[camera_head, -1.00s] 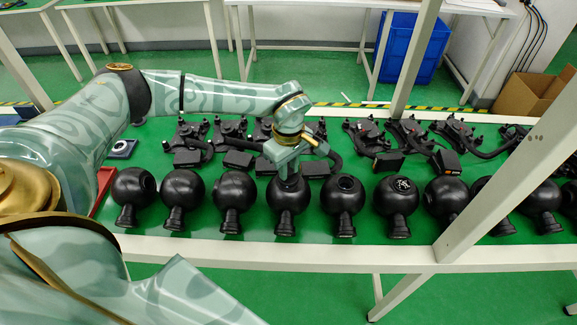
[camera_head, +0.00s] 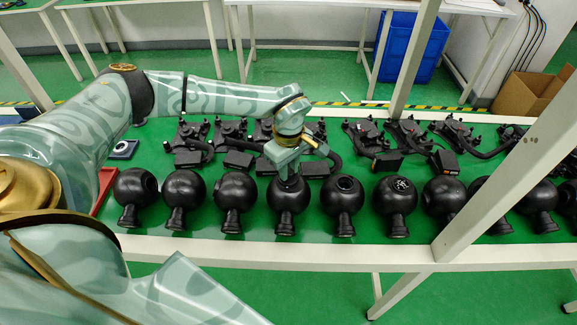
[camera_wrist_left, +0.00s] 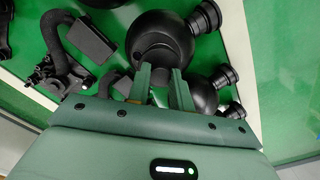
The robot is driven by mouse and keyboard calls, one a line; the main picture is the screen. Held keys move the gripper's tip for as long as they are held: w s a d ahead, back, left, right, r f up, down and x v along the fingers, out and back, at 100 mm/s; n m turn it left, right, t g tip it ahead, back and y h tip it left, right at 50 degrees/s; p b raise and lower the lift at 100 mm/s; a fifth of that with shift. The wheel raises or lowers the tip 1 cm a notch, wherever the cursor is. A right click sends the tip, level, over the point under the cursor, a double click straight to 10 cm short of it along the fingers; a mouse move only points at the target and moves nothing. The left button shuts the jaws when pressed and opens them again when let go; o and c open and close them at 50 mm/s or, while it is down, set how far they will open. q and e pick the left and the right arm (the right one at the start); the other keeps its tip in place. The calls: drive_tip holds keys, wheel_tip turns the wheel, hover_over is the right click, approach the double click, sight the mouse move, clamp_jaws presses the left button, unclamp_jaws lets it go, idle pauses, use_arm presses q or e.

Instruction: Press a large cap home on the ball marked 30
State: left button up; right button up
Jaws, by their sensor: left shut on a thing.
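Several black balls with short necks stand in a row along the front of the green table. My left gripper (camera_head: 287,177) points down onto the top of one ball (camera_head: 289,200) in the middle of the picture. In the left wrist view its two fingers (camera_wrist_left: 160,90) are shut on a dark piece, apparently a cap, against that ball (camera_wrist_left: 160,36). The fingers hide most of the piece, and I cannot tell whether it is fully seated. No number 30 is legible on any ball. My right gripper is in neither view.
Black gimbal units with cables (camera_head: 372,140) lie behind the balls. A red tray (camera_head: 104,190) and a small square part (camera_head: 123,149) are at the left. A white slanted post (camera_head: 500,170) crosses the right side. Balls (camera_head: 234,192) and (camera_head: 342,194) stand close on both sides.

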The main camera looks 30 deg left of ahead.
sight(289, 171)
use_arm(q)
drive_tip(key=shift+f+b, duration=0.35)
drive_tip(key=shift+f, duration=0.5)
drive_tip(key=o, duration=1)
drive_tip(key=shift+r, duration=0.2)
wheel_tip(289, 171, up, 16)
drive_tip(key=p, duration=0.2)
drive_tip(key=shift+p, duration=0.4)
drive_tip(key=shift+s, duration=0.1)
